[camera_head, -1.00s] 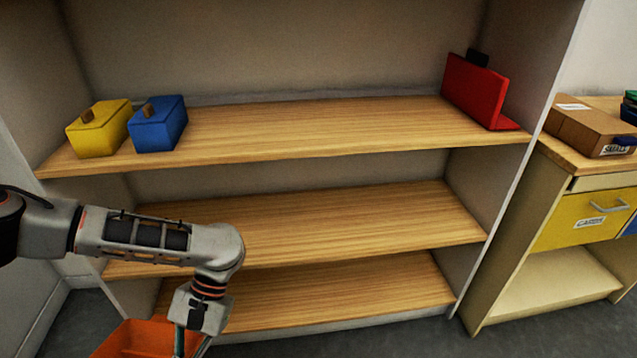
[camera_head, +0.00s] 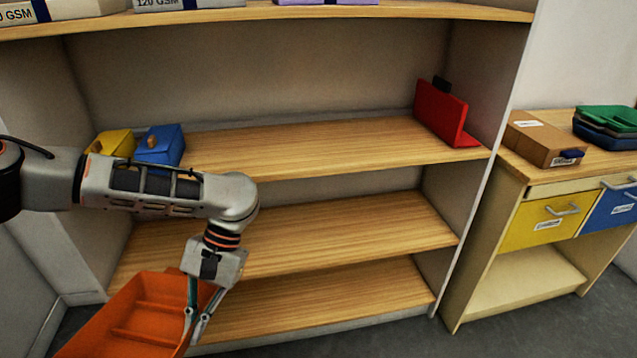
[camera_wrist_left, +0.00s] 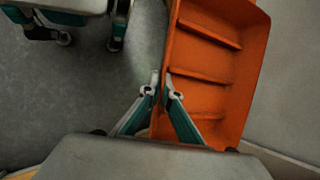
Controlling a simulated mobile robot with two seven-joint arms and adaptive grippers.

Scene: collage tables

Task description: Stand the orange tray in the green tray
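The orange tray (camera_head: 125,335), with dividers inside, hangs tilted at the lower left of the head view, cut off by the frame's bottom edge. My left gripper (camera_head: 192,326) is shut on its side wall. In the left wrist view the fingertips (camera_wrist_left: 162,86) pinch the long wall of the orange tray (camera_wrist_left: 205,75).
A shelf unit (camera_head: 330,137) fills the middle, with a yellow box (camera_head: 112,143), a blue box (camera_head: 160,147) and a red bookend (camera_head: 440,113). A brown box (camera_head: 542,140) sits left of the green tray on the cabinet (camera_head: 520,172). The two lower shelves look empty.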

